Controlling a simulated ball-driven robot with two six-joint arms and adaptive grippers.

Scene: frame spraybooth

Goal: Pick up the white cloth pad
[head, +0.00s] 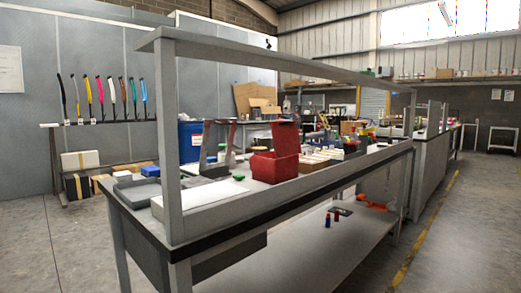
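A flat white item (203,194) lies on the near left end of the grey workbench (142,207), partly behind the frame's upright and low front rail. It could be the white cloth pad, but I cannot tell cloth from board at this distance. Neither of my grippers shows in the head view, and nothing is seen touching the white item.
A grey frame upright (168,140) and rail stand along the bench's front. A lower shelf (290,250) holds small bottles.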

